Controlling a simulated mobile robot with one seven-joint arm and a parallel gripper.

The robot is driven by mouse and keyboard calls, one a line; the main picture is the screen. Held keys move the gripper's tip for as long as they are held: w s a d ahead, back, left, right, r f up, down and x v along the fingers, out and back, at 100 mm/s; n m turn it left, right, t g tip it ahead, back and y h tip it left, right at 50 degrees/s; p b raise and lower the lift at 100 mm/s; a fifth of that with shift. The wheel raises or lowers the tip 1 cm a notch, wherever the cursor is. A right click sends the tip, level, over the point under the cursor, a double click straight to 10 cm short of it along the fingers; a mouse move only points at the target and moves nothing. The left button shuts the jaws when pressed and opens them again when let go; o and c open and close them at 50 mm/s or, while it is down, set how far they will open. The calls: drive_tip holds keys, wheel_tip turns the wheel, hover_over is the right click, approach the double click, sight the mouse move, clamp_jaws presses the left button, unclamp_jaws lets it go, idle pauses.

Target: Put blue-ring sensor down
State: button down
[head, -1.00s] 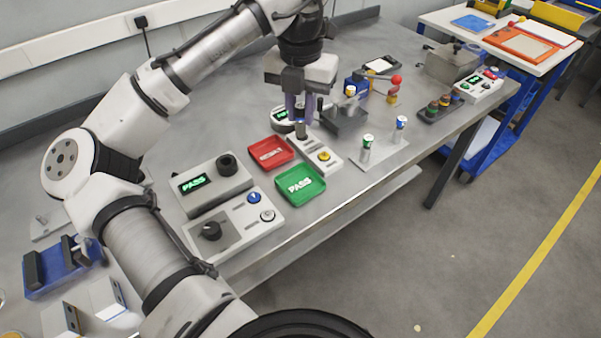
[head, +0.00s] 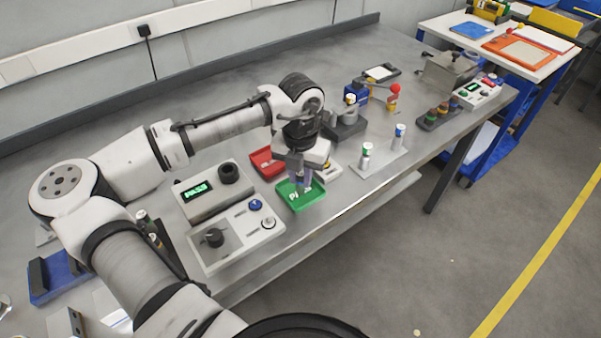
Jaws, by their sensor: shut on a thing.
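My gripper (head: 302,186) points down over the green PASS tray (head: 312,201), low above it or inside its rim. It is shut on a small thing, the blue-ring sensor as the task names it. Its ring is too small and hidden between the fingers to make out. I cannot tell whether the sensor touches the tray floor.
A tester with a lit PASS display (head: 203,190) and a panel with knobs (head: 232,238) stand left of the tray. A plate at the right bears a green-banded cylinder (head: 366,154) and a blue-banded cylinder (head: 399,134). The bench's front edge (head: 330,222) is close.

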drive_tip(key=shift+f, duration=0.1)
drive_tip(key=c, duration=1.3)
unclamp_jaws()
wheel_tip(320, 180, up, 12)
drive_tip(key=b, duration=0.1)
drive_tip(key=shift+b, duration=0.35)
